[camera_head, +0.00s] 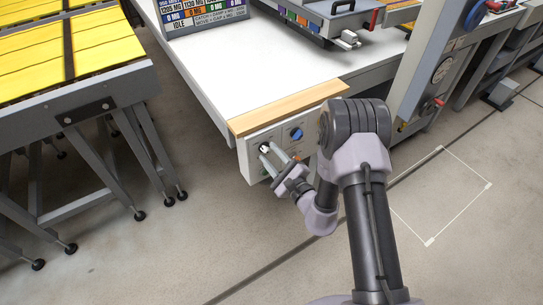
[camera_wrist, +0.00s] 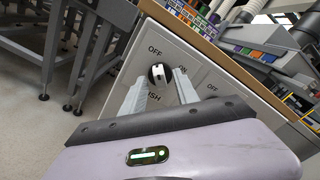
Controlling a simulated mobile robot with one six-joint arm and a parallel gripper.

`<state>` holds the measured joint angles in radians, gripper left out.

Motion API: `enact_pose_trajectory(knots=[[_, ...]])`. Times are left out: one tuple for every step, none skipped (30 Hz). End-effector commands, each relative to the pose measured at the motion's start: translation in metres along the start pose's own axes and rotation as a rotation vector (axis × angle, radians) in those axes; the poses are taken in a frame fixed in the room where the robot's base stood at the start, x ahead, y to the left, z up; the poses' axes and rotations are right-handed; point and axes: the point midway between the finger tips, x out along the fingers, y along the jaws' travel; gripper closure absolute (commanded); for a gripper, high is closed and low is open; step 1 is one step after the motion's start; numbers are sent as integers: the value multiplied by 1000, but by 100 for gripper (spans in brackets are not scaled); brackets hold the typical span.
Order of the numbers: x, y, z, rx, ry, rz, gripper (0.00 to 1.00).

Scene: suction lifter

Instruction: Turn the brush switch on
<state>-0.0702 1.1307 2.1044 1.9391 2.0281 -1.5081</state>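The brush switch is a round black-and-white knob (camera_wrist: 159,74) on a pale panel. OFF is printed above it, ON to its right, and a partly hidden label ending in "ISH" below. The knob also shows in the head view (camera_head: 264,148) at the left end of the bench's front panel. My gripper (camera_wrist: 160,76) is open, its two pale fingers apart, one on each side of the knob. Whether a fingertip touches the knob I cannot tell. In the head view my gripper (camera_head: 269,154) reaches the panel from the lower right. The knob's exact pointing direction is unclear.
A blue knob (camera_head: 296,134) sits right of the brush switch on the same panel. A wooden edge (camera_head: 285,106) and white bench top (camera_head: 255,75) lie above. A table with yellow boards (camera_head: 100,42) stands left. The floor in front is clear.

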Motion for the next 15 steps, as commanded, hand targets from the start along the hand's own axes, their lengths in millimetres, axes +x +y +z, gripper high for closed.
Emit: enact_pose_trajectory(knots=[[0,0,0,0,0,0,64],[0,0,0,0,0,0,64],[0,0,0,0,0,0,64],[0,0,0,0,0,0,64],[0,0,0,-1,0,0,66],[0,0,0,-1,0,0,73],[0,0,0,-1,0,0,79],[0,0,0,-1,0,0,85],[0,0,0,-1,0,0,93],[0,0,0,-1,0,0,99],[0,0,0,-1,0,0,100],[0,0,0,-1,0,0,100],[0,0,0,-1,0,0,100],[0,0,0,-1,0,0,100],[-1,0,0,-1,0,0,100]])
